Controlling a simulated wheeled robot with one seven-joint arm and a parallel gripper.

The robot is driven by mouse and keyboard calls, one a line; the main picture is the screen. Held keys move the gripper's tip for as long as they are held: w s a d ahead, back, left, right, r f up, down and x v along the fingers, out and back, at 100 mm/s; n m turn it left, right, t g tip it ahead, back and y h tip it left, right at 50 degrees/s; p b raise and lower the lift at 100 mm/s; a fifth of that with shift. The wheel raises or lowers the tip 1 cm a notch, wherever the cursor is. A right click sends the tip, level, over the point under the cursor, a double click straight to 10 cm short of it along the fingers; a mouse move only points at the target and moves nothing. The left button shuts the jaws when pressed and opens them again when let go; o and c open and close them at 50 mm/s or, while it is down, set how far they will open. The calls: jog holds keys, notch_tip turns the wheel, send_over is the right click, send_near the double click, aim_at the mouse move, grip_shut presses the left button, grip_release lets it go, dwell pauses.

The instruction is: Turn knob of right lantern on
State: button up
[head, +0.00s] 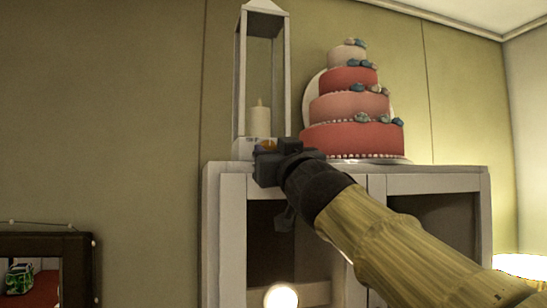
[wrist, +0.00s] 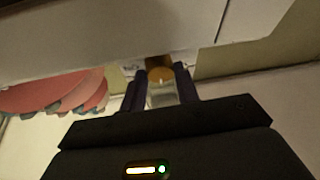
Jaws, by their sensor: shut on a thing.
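A white lantern (head: 240,75) with an open frame and a cream candle (head: 258,121) stands on top of a white cabinet in the head view. Only this one lantern is in view. How far the knob is turned cannot be told.
A tiered pink and red cake (head: 350,140) stands on the cabinet just right of the lantern and also shows in the wrist view (wrist: 60,95). The white cabinet (head: 225,166) has open compartments, with a glowing round light (head: 280,297) in front below. A dark-framed case (head: 78,262) is at lower left.

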jog(key=shift+a+m+t+h+b, duration=0.1)
jog(key=shift+m+t+h+b, duration=0.1)
jog(key=shift+m+h+b, duration=0.9)
jog(key=shift+a+m+t+h+b, duration=0.1)
jog(key=shift+m+t+h+b, duration=0.2)
jog(key=shift+m+b, duration=1.5)
jog(key=shift+a+m+t+h+b, duration=0.1)
jog(key=shift+m+h+b, duration=0.7)
jog(key=shift+m+b, duration=0.65)
jog(key=shift+m, duration=0.45)
jog(key=o, duration=1)
jog(key=shift+d+r+n+p, duration=0.1)
jog(key=shift+n+p, duration=0.5)
jog(key=shift+n, duration=0.1)
